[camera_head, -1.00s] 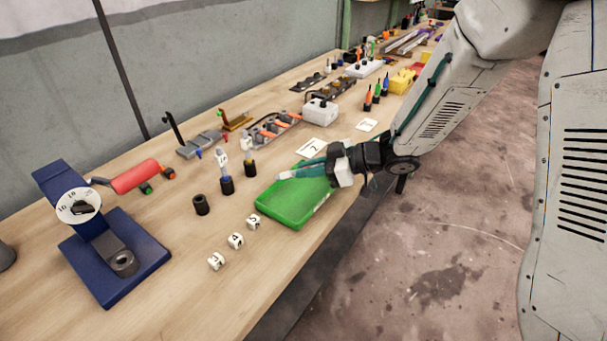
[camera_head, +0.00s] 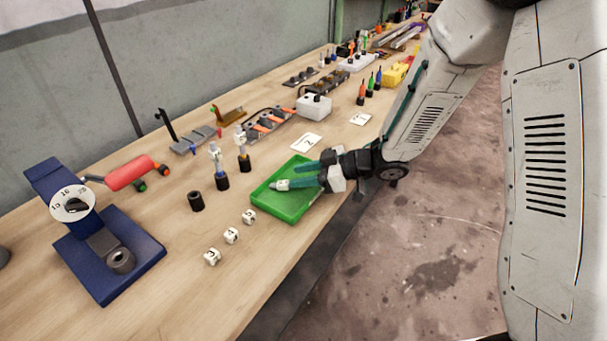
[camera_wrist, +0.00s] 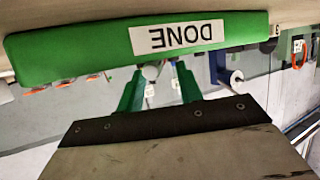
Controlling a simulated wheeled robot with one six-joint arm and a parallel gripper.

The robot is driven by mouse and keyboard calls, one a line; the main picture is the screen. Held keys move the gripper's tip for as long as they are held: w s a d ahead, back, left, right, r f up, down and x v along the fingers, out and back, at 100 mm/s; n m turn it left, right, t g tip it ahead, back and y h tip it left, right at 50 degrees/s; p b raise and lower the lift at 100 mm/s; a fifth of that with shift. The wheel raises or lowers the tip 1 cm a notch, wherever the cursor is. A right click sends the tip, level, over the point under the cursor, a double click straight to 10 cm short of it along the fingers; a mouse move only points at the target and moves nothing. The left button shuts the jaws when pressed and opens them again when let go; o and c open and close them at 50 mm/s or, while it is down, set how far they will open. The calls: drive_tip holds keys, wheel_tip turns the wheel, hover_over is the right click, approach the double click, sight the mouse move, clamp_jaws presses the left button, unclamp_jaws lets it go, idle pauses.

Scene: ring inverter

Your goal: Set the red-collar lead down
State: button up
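A green tray (camera_head: 289,215) sits near the table's front edge; in the wrist view its wall (camera_wrist: 70,48) bears a label reading DONE. My gripper (camera_head: 291,177) reaches low over the tray from the right. Its two teal fingers stand apart, with a gap showing between them. A small whitish lead (camera_head: 279,185) shows at the tip of the lower finger, over or in the tray. In the wrist view the pale lead end (camera_wrist: 151,72) is between the fingers (camera_wrist: 158,80), nearer the left one. No red collar can be made out; most of the lead is hidden.
Two leads (camera_head: 217,165) (camera_head: 243,150) stand in dark holders left of the tray, beside an empty black holder (camera_head: 196,201). Numbered white cubes (camera_head: 231,235) lie in front. A blue stand with a dial (camera_head: 73,203) is at left. A numbered card (camera_head: 306,142) lies behind the tray.

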drive_tip(key=shift+r, duration=0.15)
drive_tip(key=shift+d+r, duration=0.15)
drive_tip(key=shift+d, duration=0.1)
drive_tip(key=v, duration=1.1)
drive_tip(key=w+d+r+m+t+h, duration=0.5)
drive_tip(key=w+d+r+t+h, duration=0.15)
drive_tip(key=d+r+h, duration=0.2)
drive_tip(key=s+d+r+m+h, duration=0.4)
drive_tip(key=s+d+h, duration=0.1)
drive_tip(key=d+h, duration=0.15)
drive_tip(key=s+d+r+m+g+h, duration=0.1)
drive_tip(key=s+m+g, duration=0.15)
drive_tip(key=s, duration=0.45)
drive_tip(key=s+d+r+m+g, duration=0.1)
drive_tip(key=s+d+m+g, duration=0.15)
drive_tip(key=s, duration=0.45)
drive_tip(key=s+a+g+y, duration=0.1)
drive_tip(key=s+a+g, duration=0.1)
drive_tip(key=s, duration=0.5)
drive_tip(key=s+a+m+g+y, duration=0.1)
drive_tip(key=s+a+g, duration=0.1)
drive_tip(key=s+a, duration=0.2)
drive_tip(key=s, duration=0.3)
drive_tip(key=shift+s+a+f+y, duration=0.25)
drive_tip(key=shift+a+f+y, duration=0.05)
drive_tip(key=shift+y, duration=0.1)
